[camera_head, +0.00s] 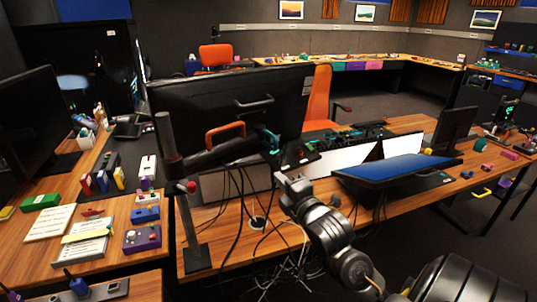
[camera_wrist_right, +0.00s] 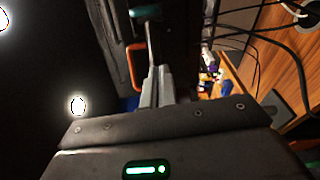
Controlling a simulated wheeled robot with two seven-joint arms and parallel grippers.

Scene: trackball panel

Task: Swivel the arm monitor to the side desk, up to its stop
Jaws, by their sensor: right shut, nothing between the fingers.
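The arm monitor (camera_head: 200,100) is the large black screen seen from behind. It hangs from a dark arm on an upright post (camera_head: 178,180) with a red knob, at the left end of the main desk. An orange handle (camera_head: 225,131) shows at its lower back, and also in the right wrist view (camera_wrist_right: 136,66). The side desk (camera_head: 70,265) is at the left. My right gripper (camera_head: 281,180) is below and right of the monitor's back; its fingers (camera_wrist_right: 155,85) are shut and empty, and look apart from the handle. My left gripper is not in view.
Cables (camera_head: 245,200) hang below the monitor arm. A tilted blue-screened panel (camera_head: 400,168) stands on the main desk at right. Papers (camera_head: 50,222), a green box (camera_head: 40,202) and small devices lie on the side desk, with another dark monitor (camera_head: 28,125) at its far left.

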